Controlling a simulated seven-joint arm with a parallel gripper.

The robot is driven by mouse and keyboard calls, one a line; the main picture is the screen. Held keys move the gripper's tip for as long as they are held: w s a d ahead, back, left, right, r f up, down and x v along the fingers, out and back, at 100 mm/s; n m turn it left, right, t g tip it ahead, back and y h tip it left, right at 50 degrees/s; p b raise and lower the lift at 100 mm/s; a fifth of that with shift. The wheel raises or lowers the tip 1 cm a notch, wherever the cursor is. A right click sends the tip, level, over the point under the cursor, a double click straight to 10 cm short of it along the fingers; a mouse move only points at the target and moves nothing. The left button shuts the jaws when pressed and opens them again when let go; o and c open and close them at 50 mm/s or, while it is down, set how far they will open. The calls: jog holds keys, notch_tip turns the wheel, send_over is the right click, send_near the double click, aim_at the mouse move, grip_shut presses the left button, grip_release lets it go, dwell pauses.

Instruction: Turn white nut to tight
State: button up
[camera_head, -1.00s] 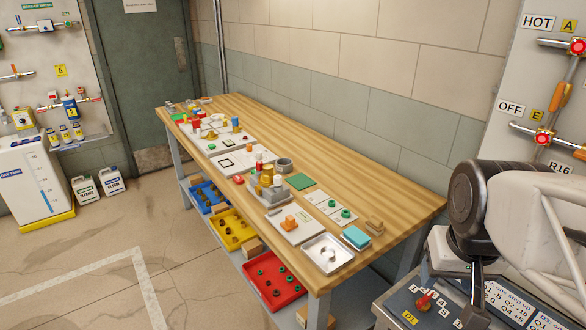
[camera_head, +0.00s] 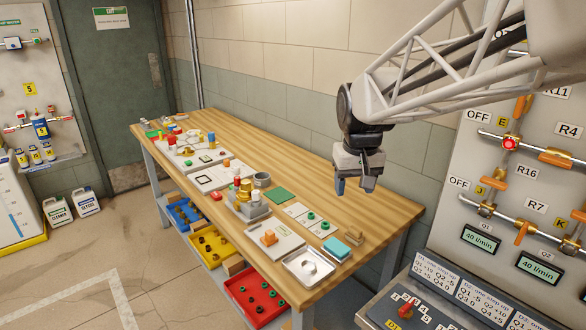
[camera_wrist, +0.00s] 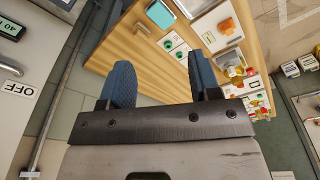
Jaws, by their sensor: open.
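A pale piece that may be the white nut (camera_head: 309,267) lies in a shallow metal tray (camera_head: 289,267) at the near end of the workbench (camera_head: 388,213) in the head view. It is too small to make out its thread or any mark for tight. My gripper (camera_head: 354,188) hangs over the near right part of the bench, above and to the right of the tray. It is open and empty.
A valve panel (camera_head: 535,190) stands at right. Bare wood lies along the wall side.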

jog(key=w+a+f+n, duration=0.2)
jog(key=w+a+f, duration=0.2)
jog(key=w+a, duration=1.05)
jog(key=n+g, duration=0.2)
send_over(256, 191)
jog(key=f, duration=0.8)
jog(key=shift+s+d+f, duration=0.1)
jog(key=shift+s+f, duration=0.1)
jog(key=shift+f, duration=0.2)
jog(key=shift+w+a+f, duration=0.1)
jog(key=shift+a+f, duration=0.05)
jog(key=shift+a, duration=0.05)
jog(key=shift+f, duration=3.9)
jog(key=shift+c, duration=0.5)
jog(key=c, duration=0.8)
